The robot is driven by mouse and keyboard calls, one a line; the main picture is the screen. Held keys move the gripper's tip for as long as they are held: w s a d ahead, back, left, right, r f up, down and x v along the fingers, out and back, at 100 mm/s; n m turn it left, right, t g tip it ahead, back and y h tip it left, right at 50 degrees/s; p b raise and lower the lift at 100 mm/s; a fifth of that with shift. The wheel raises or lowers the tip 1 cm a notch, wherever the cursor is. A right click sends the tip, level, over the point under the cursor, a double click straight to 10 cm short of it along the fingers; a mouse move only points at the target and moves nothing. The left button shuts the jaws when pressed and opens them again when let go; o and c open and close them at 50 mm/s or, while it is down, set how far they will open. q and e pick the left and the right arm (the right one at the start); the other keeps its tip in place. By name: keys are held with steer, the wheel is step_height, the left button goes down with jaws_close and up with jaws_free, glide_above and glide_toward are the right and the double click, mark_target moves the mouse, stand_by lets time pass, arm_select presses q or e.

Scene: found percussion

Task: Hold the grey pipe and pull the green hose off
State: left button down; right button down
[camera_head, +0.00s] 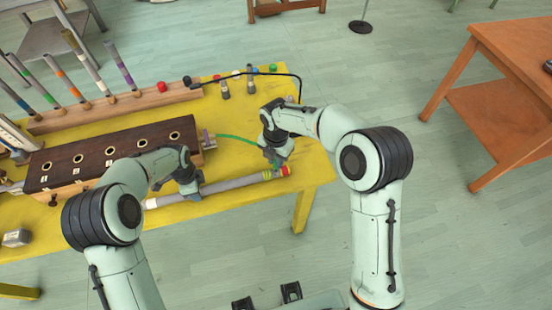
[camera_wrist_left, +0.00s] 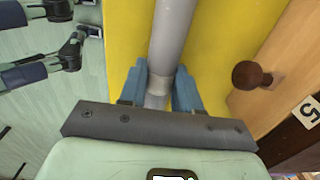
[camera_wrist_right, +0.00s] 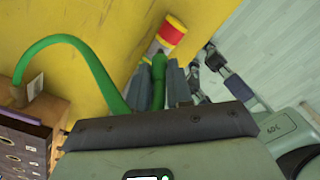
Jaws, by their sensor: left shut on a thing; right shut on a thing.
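The grey pipe (camera_head: 235,183) lies along the front of the yellow table, with red and yellow bands at its right end. My left gripper (camera_head: 193,190) is shut around it; the left wrist view shows the pipe (camera_wrist_left: 170,35) between the blue fingers (camera_wrist_left: 159,88). The green hose (camera_head: 236,138) arches from the right end of the dark box to my right gripper (camera_head: 277,165). In the right wrist view the hose (camera_wrist_right: 95,68) curves into the fingers (camera_wrist_right: 163,85), which are shut on it beside the banded pipe end (camera_wrist_right: 170,34). Whether hose and pipe touch is unclear.
The dark wooden box (camera_head: 110,153) with a row of round holes stands behind the pipe. A wooden rack (camera_head: 115,110) with coloured tubes is further back. Small bottles and a black cable (camera_head: 285,75) lie at the back right. An orange table (camera_head: 505,90) stands apart at right.

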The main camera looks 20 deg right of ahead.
steer(key=shift+r, duration=0.1)
steer(key=shift+r, duration=1.45)
arm_select(q)
steer(key=c, duration=0.7)
jaws_free()
steer(key=shift+r, duration=0.1)
step_height(320, 180, up, 12)
steer(key=shift+f, duration=0.1)
arm_select(e)
steer(key=shift+f, duration=0.1)
